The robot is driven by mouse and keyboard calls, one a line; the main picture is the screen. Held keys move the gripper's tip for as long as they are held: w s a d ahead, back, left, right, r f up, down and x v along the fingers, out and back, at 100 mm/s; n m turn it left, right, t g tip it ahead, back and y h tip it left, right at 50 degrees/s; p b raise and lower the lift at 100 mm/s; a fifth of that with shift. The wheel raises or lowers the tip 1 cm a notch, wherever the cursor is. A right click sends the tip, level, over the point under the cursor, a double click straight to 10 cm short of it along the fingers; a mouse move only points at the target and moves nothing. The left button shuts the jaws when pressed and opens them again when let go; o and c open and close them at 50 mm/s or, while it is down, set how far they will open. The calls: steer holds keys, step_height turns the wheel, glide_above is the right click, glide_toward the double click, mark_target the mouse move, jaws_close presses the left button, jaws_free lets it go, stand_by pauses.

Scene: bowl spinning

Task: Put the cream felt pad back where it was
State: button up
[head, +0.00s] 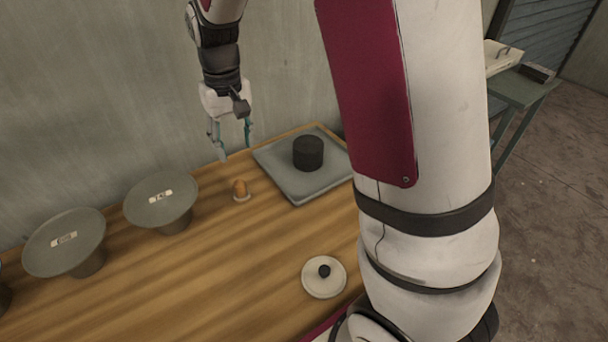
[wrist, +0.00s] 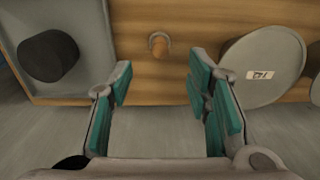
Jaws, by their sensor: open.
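A round cream disc (head: 324,284) lies flat on the wooden table at the front right, with a small black knob-like piece (head: 324,270) at its middle. It looks like the cream felt pad, but I cannot be sure of its material. A smaller orange-brown piece (head: 239,187) stands on a pale round base near the middle of the table; it also shows in the wrist view (wrist: 160,43). My gripper (head: 235,151) is open and empty, above the back of the table near the wall. In the wrist view its fingers (wrist: 160,70) are apart with nothing between them.
A grey square tray (head: 283,182) holding a black cylinder (head: 308,153) lies at the back right. Two grey labelled dishes on narrow bases, one nearer (head: 64,258) and one farther (head: 150,208), stand at the left. The table's middle front (head: 210,285) is clear.

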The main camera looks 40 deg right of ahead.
steer(key=s+r+t, duration=0.2)
steer(key=s+r, duration=0.9)
steer(key=s, duration=0.3)
steer(key=s+t, duration=0.1)
steer(key=s, duration=1.3)
steer(key=shift+d, duration=0.15)
step_height(320, 180, up, 3)
steer(key=shift+r+t+p, duration=0.2)
steer(key=shift+t+p, duration=0.2)
steer(key=shift+p, duration=0.85)
